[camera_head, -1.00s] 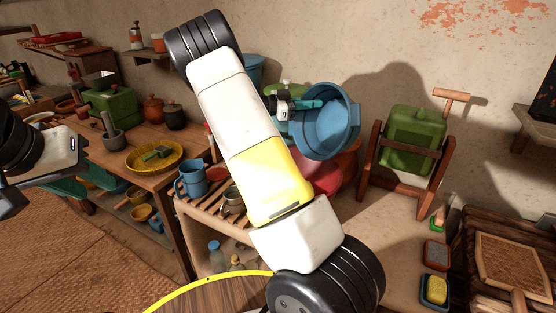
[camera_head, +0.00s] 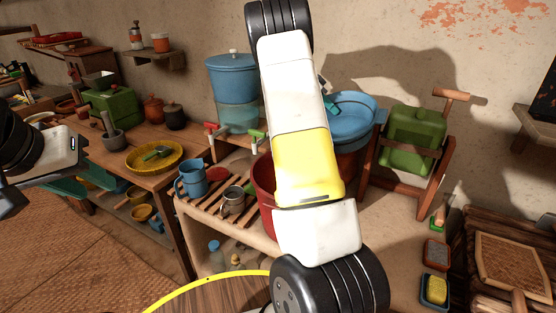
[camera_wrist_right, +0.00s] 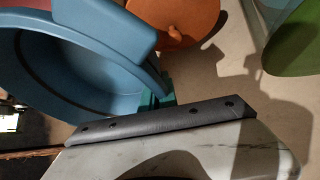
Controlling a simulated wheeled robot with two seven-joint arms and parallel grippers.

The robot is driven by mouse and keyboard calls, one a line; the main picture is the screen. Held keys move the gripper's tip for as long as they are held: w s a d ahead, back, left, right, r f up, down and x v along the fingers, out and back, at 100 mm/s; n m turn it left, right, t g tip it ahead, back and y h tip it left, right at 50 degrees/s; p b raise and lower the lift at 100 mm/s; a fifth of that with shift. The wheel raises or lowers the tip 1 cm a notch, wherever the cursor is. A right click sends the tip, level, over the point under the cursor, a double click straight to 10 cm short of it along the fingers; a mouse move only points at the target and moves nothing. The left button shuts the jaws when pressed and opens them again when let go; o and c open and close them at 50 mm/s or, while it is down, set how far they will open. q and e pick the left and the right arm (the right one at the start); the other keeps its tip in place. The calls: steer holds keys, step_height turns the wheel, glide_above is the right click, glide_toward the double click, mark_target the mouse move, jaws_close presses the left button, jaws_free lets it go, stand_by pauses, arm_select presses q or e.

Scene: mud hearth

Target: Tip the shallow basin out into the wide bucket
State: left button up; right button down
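The shallow blue basin (camera_head: 354,112) is in the air right of my forearm in the head view, close to level, and the part of its inside that shows looks empty. It fills the left of the right wrist view (camera_wrist_right: 75,75). The wide red bucket (camera_head: 264,190) stands on the slatted bench, mostly hidden behind my right forearm. My left gripper (camera_head: 95,189) is open and empty at the far left.
A blue mug (camera_head: 192,179) and a metal mug (camera_head: 233,200) stand left of the bucket. A blue-topped water dispenser (camera_head: 231,85) with taps stands behind. A green canister (camera_head: 414,135) in a wooden frame is close right of the basin. An orange round thing (camera_wrist_right: 190,18) lies beyond the basin.

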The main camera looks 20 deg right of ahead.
mark_target(337, 96)
steer(key=d+r, duration=0.1)
steer(key=d+r+y, duration=0.1)
steer(key=r, duration=0.1)
steer(key=shift+w+y, duration=0.1)
steer(key=shift+y, duration=0.2)
steer(key=shift+w+d+r+y, duration=0.1)
steer(key=shift+d+r+y, duration=0.25)
steer(key=shift+y, duration=0.15)
steer(key=shift+w+d+r+n+g+y, duration=0.1)
steer(key=shift+d+r+n+g+y, duration=0.15)
steer(key=shift+y, duration=0.2)
steer(key=shift+w+d+n+g+y, duration=0.1)
steer(key=shift+d+n+y, duration=0.05)
steer(key=shift+d+y, duration=0.25)
steer(key=shift+s+y, duration=0.1)
steer(key=shift+y, duration=0.15)
steer(key=shift+a, duration=0.1)
